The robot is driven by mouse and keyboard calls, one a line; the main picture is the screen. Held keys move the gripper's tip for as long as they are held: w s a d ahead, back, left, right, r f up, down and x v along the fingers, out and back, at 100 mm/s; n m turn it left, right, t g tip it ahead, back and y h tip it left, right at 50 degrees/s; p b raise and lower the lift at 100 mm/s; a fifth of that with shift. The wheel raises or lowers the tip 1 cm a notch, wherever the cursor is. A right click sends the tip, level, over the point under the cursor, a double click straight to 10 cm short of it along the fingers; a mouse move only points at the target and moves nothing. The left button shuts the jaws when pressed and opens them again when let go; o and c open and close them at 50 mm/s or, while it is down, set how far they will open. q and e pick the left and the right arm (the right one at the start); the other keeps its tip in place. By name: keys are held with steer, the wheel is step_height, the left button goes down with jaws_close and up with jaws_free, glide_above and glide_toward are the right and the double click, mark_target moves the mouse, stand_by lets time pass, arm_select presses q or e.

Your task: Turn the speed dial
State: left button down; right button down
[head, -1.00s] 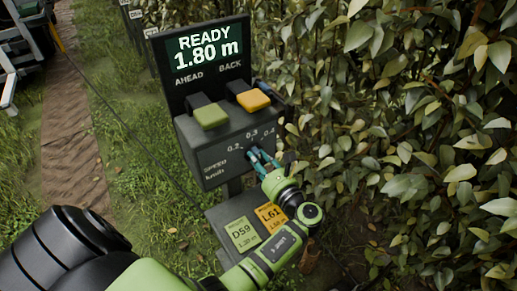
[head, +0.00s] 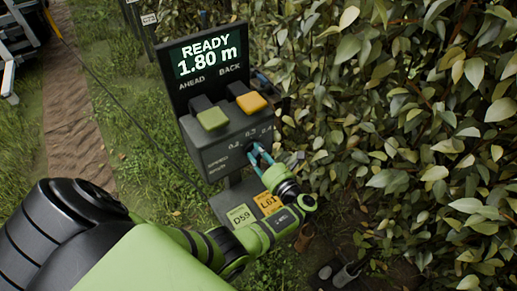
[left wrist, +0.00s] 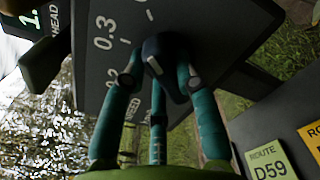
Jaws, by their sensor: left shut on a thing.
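The speed dial (left wrist: 165,62) is a dark round knob with a short pale pointer line, on the sloping front of a dark grey console (head: 213,158). Its scale reads 0.2, 0.3 and 0.4 in the head view. In the left wrist view the 0.3 mark (left wrist: 104,33) is clear beside the knob. My left gripper (head: 256,154) is shut on the dial, its teal fingers around the knob (left wrist: 160,80). The fingers hide most of the dial in the head view, and which mark the pointer meets is unclear. My right gripper is not in view.
Above the dial are a green AHEAD button (head: 213,119), a yellow BACK button (head: 251,103) and a screen (head: 207,57) reading READY 1.80 m. Below are the D59 card (head: 241,217) and L61 card (head: 268,203). Leafy foliage (head: 400,130) crowds the right side.

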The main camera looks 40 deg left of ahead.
arm_select(q)
steer(key=shift+w+a+r+m, duration=0.15)
steer(key=shift+r+m, duration=0.1)
steer(key=shift+m, duration=0.35)
steer(key=shift+p, duration=0.3)
steer(key=c, duration=0.9)
jaws_free()
steer(key=shift+c, duration=0.2)
steer(key=shift+f, duration=0.15)
steer(key=shift+f, duration=0.1)
step_height(320, 180, up, 10)
steer(key=shift+r, duration=0.1)
